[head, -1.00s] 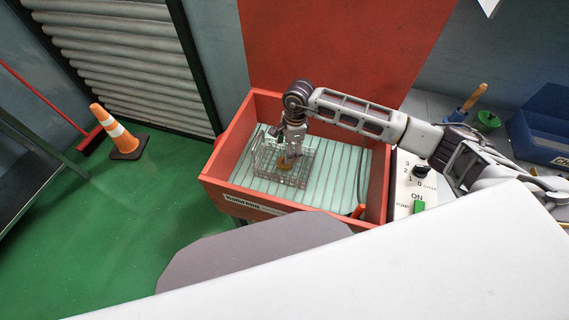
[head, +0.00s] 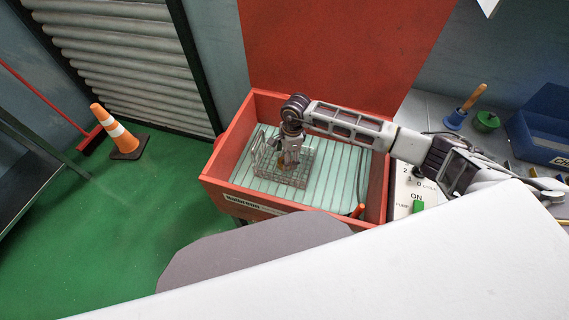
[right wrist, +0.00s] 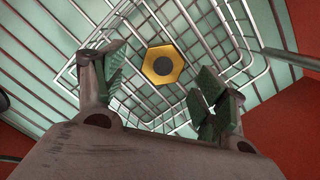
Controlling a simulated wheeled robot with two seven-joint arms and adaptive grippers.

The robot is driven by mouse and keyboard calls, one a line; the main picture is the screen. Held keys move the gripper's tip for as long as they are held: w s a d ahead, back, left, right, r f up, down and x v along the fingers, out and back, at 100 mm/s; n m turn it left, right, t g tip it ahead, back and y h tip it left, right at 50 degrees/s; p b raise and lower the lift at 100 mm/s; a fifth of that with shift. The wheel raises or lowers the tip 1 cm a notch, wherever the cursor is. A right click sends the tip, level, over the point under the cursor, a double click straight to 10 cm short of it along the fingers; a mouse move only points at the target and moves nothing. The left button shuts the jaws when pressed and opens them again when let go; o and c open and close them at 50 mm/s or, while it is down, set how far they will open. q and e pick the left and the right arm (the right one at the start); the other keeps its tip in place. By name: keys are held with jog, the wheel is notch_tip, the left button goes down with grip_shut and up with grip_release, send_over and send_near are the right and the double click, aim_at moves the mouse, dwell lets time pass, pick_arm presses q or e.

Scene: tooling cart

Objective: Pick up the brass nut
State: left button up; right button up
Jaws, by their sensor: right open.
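The brass nut (right wrist: 164,50) is a hexagonal ring with a dark centre. In the right wrist view it lies in the wire basket (right wrist: 262,72), ahead of and between my right fingertips. My right gripper (right wrist: 162,78) is open, with green pads to the left and right of the nut and nothing held between them. In the head view the right gripper (head: 286,166) points down into the wire basket (head: 308,158) and hides most or all of the nut. My left gripper is in neither view.
The basket stands on the ribbed pale floor of a red-walled wash tub (head: 375,200). Its wires surround the gripper closely. A control panel (head: 405,190) with a dial and green switch is right of the tub. A blue bin (head: 540,125) stands farther right.

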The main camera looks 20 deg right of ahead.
jog(key=f, duration=0.2)
jog(key=shift+w+a+f, duration=0.2)
jog(key=shift+f, duration=0.6)
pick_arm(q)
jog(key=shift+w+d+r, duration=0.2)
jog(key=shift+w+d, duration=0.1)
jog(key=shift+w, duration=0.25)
pick_arm(e)
jog(key=shift+f, duration=0.1)
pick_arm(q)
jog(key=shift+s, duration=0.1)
pick_arm(e)
jog(key=shift+c, duration=0.4)
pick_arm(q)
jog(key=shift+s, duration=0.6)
pick_arm(e)
jog(key=c, duration=1.3)
jog(key=shift+w+r, duration=0.1)
jog(key=shift+r, duration=0.5)
notch_tip(320, 180, up, 8)
jog(key=shift+f, duration=0.2)
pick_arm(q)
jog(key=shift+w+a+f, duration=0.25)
pick_arm(e)
jog(key=shift+r, duration=0.7)
